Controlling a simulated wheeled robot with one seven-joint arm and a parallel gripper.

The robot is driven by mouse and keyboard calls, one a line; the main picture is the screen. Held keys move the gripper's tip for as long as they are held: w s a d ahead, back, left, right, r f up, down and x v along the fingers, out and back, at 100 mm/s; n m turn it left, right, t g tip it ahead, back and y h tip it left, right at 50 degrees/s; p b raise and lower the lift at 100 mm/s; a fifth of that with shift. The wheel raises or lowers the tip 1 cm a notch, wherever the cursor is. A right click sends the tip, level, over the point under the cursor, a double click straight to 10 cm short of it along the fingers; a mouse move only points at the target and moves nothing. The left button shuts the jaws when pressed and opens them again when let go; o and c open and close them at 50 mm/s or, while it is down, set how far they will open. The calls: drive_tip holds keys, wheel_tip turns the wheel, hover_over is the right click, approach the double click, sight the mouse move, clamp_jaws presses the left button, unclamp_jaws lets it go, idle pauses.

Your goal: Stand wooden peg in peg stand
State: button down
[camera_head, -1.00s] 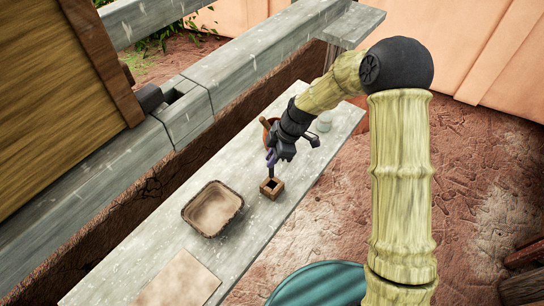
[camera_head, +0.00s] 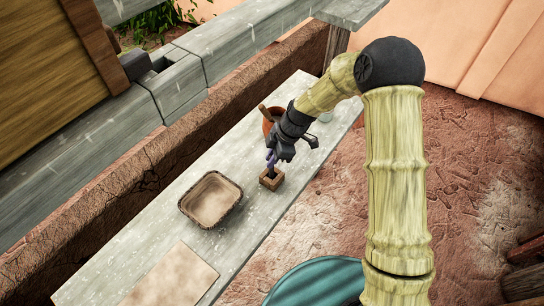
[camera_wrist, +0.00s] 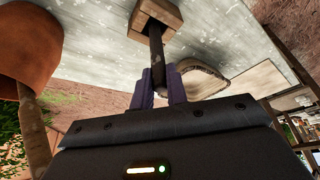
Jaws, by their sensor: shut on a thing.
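The wooden peg (camera_wrist: 156,48) is a dark, slender rod held between the purple fingers of my gripper (camera_wrist: 159,88). In the wrist view its far end reaches into the dark square opening of the peg stand (camera_wrist: 172,14), a small brown wooden block. How deep the peg sits is hidden. In the head view the peg stand (camera_head: 271,182) rests on the grey bench, and my gripper (camera_head: 271,160) is directly above it, shut on the peg. The peg looks close to upright there. Only a short dark piece of it shows between fingers and stand.
A shallow square dish (camera_head: 187,209) lies left of the stand. A terracotta pot (camera_head: 267,125) with a stick in it stands behind my gripper. A flat tan board (camera_head: 172,278) lies at the front of the bench.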

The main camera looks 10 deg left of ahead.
drive_tip(key=shift+f+b, duration=0.75)
drive_tip(key=shift+f, duration=0.35)
drive_tip(key=c, duration=1.3)
unclamp_jaws()
drive_tip(key=b+v, duration=0.3)
drive_tip(key=v, duration=1.4)
drive_tip(key=shift+r, duration=0.2)
drive_tip(key=shift+d, duration=0.1)
